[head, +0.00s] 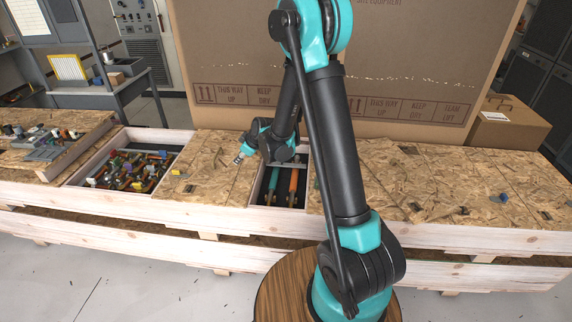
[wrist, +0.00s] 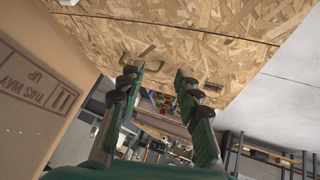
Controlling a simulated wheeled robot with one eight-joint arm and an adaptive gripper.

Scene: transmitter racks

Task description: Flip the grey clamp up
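My gripper (head: 240,159) is over the wooden crate top, left of the narrow open compartment. In the wrist view its two green fingers with dark pads (wrist: 158,92) are spread apart, with nothing held between them. A small brass-toned fitting (wrist: 147,50) lies on the board beyond the left finger. A darker small fitting (wrist: 212,86) lies on the board to the right of the right finger. In the head view, a small dark fitting (head: 187,188) sits on the board left of my gripper. I cannot tell which fitting is the grey clamp, or whether it is up or down.
The narrow compartment (head: 252,190) holds orange and teal cylinders. A wider compartment (head: 75,182) at left holds many mixed parts. A large cardboard box (head: 380,60) stands close behind the crate. The boards at right (head: 440,185) carry only small fittings.

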